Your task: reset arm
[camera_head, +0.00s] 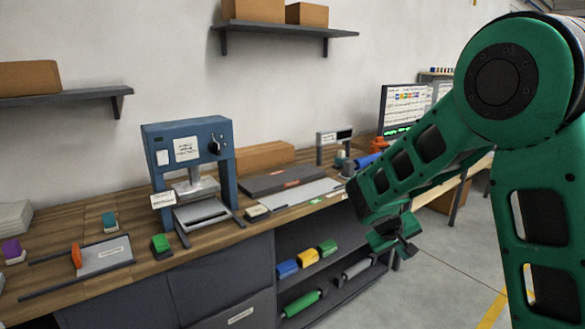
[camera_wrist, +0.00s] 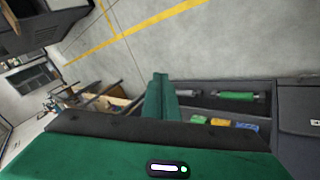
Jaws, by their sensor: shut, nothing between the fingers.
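My green arm comes in from the right in the head view. My gripper (camera_head: 402,248) hangs in front of the bench, near the right end of the open shelves. It is shut and holds nothing. In the wrist view the closed green fingers (camera_wrist: 160,97) point out over the floor and the shelf unit. No object touches the gripper in either view.
The wooden bench (camera_head: 95,215) carries a blue press (camera_head: 188,150), a grey plate (camera_head: 105,255) and a monitor (camera_head: 405,105). The floor (camera_head: 450,265) to the right is clear.

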